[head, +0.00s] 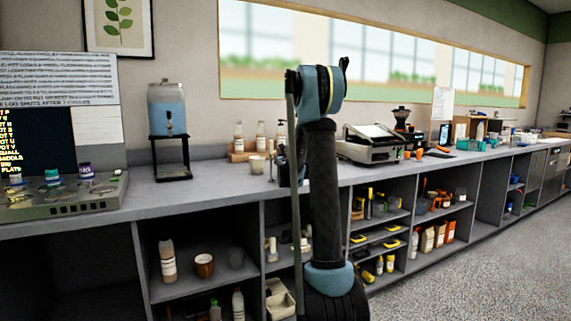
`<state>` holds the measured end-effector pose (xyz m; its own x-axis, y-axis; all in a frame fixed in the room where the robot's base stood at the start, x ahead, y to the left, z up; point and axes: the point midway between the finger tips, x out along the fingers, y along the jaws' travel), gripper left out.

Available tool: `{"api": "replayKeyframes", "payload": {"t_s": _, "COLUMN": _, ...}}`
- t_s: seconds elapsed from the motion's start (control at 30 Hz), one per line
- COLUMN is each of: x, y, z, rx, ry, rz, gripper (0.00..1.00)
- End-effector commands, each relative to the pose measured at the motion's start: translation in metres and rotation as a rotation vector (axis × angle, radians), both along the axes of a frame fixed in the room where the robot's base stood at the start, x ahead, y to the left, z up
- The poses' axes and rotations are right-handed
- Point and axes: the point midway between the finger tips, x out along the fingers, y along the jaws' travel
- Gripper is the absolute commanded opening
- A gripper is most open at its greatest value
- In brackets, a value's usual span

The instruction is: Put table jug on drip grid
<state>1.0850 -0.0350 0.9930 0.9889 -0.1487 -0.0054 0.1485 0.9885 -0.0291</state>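A water dispenser (167,105) with blue-tinted water and a tap stands on a black stand (172,172) on the counter at left. I cannot make out a separate drip grid; the stand's low base lies under the tap. I cannot tell which vessel is the table jug. A small white cup (257,165) stands on the counter right of the dispenser. A dim, see-through vessel (236,257) sits on the shelf below, right of a brown cup (204,266). My arm rises through the middle of the view; my gripper does not show.
The grey counter (215,182) is clear between the dispenser and the white cup. Two bottles (239,136) stand behind the cup. A press-like machine (370,143) is right of my arm. Open shelves with bottles run below.

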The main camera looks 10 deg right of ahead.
Motion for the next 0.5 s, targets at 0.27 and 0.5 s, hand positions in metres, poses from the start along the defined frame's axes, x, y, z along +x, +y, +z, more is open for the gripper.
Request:
{"api": "replayKeyframes", "payload": {"t_s": 0.27, "x": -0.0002, "y": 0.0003, "z": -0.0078, "rx": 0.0, "ry": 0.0, "rz": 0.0, "gripper": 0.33}}
{"api": "replayKeyframes", "payload": {"t_s": 0.5, "x": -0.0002, "y": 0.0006, "z": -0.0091, "rx": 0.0, "ry": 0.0, "rz": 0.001, "gripper": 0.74}}
